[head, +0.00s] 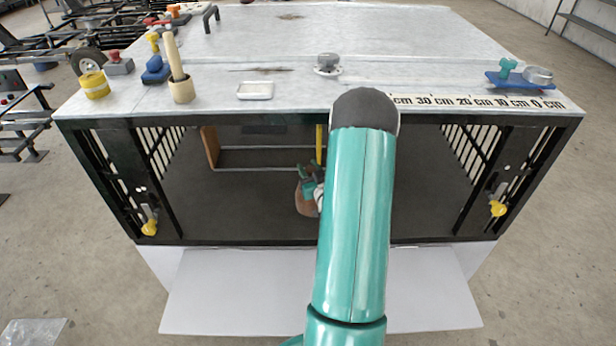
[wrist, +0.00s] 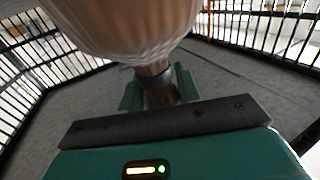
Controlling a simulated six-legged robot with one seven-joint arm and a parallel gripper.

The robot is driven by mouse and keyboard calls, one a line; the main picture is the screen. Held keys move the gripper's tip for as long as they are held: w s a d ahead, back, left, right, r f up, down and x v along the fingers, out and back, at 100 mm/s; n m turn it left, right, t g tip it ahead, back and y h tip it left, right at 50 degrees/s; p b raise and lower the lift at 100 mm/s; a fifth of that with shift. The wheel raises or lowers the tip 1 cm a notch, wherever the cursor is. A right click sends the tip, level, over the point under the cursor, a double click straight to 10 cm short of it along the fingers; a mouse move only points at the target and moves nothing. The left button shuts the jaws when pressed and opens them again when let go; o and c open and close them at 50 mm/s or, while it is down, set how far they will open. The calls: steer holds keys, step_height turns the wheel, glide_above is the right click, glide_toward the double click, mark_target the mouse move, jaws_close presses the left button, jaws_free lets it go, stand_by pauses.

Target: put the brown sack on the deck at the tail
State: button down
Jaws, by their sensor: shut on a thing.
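The brown sack (head: 304,204) shows small in the head view, partly hidden by my arm. It is inside the barred compartment, low over its dark floor. In the wrist view the sack (wrist: 120,25) is large and pale brown at the top, with its narrow neck between my fingers. My gripper (wrist: 160,92) is shut on that neck; it also shows in the head view (head: 311,180). The dark grey floor (head: 250,217) lies around and below the sack. I cannot tell whether the sack touches it, nor which surface is the deck at the tail.
Barred walls (head: 470,150) stand at both sides, with yellow latches at the front. A brown-ended frame (head: 211,148) stands at the back left inside. The grey top (head: 300,45) overhangs the opening and carries a yellow tape roll, a pot and a blue tray.

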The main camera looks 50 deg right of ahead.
steer(key=shift+w+d+f, duration=0.15)
steer(key=shift+w+f, duration=0.25)
steer(key=shift+f, duration=1.6)
steer(key=c, duration=1)
jaws_free()
steer(key=shift+f, duration=0.15)
